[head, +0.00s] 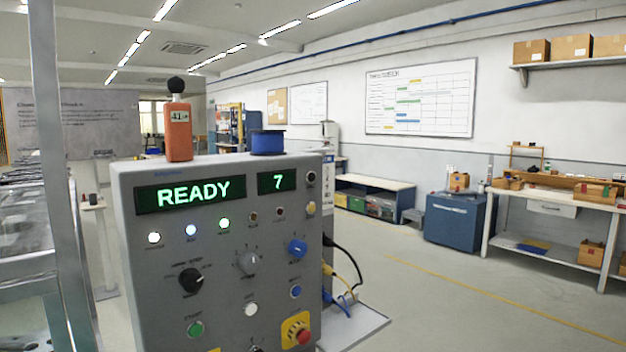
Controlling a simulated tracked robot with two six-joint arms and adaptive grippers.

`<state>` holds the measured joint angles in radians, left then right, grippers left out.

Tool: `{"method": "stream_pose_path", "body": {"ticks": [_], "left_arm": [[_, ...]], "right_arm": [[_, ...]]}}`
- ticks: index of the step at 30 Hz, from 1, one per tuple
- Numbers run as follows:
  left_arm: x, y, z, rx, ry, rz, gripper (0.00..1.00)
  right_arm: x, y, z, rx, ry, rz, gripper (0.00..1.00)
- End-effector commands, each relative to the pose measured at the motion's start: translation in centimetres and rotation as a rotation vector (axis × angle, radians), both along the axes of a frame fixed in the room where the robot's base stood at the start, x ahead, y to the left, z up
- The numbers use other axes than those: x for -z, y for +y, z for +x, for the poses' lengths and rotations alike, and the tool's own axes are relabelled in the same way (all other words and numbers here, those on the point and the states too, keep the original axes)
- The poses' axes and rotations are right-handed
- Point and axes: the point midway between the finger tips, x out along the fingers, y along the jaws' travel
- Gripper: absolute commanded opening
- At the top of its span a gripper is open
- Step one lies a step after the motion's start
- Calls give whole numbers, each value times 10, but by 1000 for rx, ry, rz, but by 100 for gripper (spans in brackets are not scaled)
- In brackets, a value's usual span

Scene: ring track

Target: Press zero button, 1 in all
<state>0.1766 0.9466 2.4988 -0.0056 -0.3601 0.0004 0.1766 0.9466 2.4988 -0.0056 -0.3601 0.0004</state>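A grey control panel (222,290) stands close in front, left of the picture's middle. Its left display (189,193) reads READY and its small display (277,181) reads 7. Low on its face are a green button (195,328), a white button (250,309), a blue button (295,292) and a red mushroom button (302,337) on a yellow plate. Their labels are too small to read, so I cannot tell which one is the zero button. The panel's bottom is cut off by the frame. Neither of my grippers is in view.
Black, grey and blue knobs sit above the buttons. An orange device (178,131) and a blue spool (268,143) stand on the panel's top. Cables (350,272) hang at its right side. A metal frame (48,150) rises at left. Floor to the right is open.

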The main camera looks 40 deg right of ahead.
Motion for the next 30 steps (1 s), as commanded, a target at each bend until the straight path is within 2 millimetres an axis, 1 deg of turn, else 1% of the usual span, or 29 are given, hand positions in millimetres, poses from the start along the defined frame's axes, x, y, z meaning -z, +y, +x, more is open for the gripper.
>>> {"method": "stream_pose_path", "body": {"ticks": [1,3,4,30], "left_arm": [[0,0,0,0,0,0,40],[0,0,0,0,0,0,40],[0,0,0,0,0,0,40],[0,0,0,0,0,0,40]], "right_arm": [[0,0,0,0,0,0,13],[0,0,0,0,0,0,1],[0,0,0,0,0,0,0],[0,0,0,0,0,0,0]]}}
